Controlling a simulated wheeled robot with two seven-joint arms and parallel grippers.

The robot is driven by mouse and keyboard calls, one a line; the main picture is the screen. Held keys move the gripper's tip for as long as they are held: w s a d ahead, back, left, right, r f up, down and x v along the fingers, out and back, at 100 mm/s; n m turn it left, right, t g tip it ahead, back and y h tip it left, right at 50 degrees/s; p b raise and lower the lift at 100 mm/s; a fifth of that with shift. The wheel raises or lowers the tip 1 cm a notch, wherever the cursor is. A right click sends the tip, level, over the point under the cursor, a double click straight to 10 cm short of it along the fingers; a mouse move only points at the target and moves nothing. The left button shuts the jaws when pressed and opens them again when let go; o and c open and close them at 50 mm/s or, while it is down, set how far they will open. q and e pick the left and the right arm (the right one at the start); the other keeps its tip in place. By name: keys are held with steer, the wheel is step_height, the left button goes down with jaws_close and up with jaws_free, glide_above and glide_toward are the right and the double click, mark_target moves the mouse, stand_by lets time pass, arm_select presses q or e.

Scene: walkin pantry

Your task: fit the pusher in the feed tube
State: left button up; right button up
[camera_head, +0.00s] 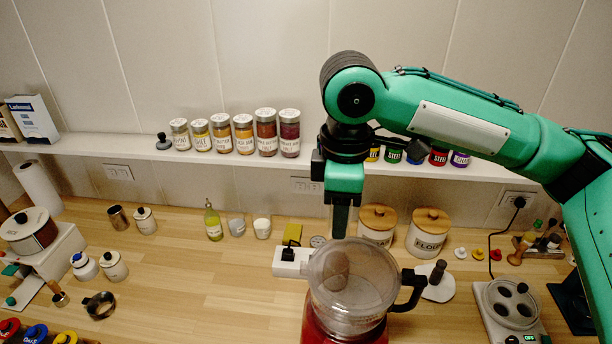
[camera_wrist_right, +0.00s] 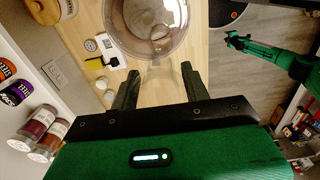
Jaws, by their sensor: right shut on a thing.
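The food processor has a clear lidded bowl (camera_head: 370,285) over a red base (camera_head: 325,330), with a dark handle at its right. The bowl also shows in the right wrist view (camera_wrist_right: 125,25). A translucent feed tube (camera_head: 338,262) rises from the lid. My right gripper (camera_head: 341,232) points down just above and behind the tube. In the right wrist view my right gripper (camera_wrist_right: 157,72) is shut on the clear pusher (camera_wrist_right: 160,80), which is faint between the fingers. I cannot tell whether its lower end is inside the tube. My left gripper (camera_wrist_right: 232,42) shows small, away from the bowl; its jaws are unclear.
Two wooden-lidded canisters (camera_head: 428,235) stand behind the processor, with a white power strip (camera_head: 290,262) at its left. A white appliance (camera_head: 510,310) with round wells is at the right. Spice jars (camera_head: 266,132) line the shelf.

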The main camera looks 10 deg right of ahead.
steer(key=shift+w+a, duration=0.3)
steer(key=shift+w, duration=0.2)
steer(key=shift+s+d, duration=0.1)
steer(key=shift+d, duration=0.05)
steer(key=shift+s+d+r, duration=0.2)
steer(key=shift+s+d, duration=0.1)
steer(key=shift+s, duration=0.2)
steer(key=shift+s+d+r, duration=0.15)
steer(key=shift+s+d, duration=0.15)
steer(key=shift+s, duration=0.2)
steer(key=shift+w+a+p, duration=0.35)
steer(key=shift+w+p, duration=0.05)
steer(key=shift+w, duration=0.1)
steer(key=shift+w+a+p, duration=0.1)
steer(key=shift+w+p, duration=0.1)
steer(key=shift+p, duration=0.15)
steer(key=f, duration=0.2)
steer(key=shift+s+d+f+b, duration=0.25)
steer(key=shift+s+f+b, duration=0.1)
steer(key=shift+s, duration=0.05)
steer(key=shift+f, duration=0.45)
steer(key=shift+w+a+f, duration=0.1)
steer(key=shift+w+f, duration=0.15)
steer(key=shift+f, duration=0.7)
arm_select(q)
steer(key=shift+w+r, duration=0.25)
steer(key=shift+r, duration=0.15)
arm_select(e)
steer(key=shift+s+f, duration=0.15)
steer(key=shift+f, duration=0.15)
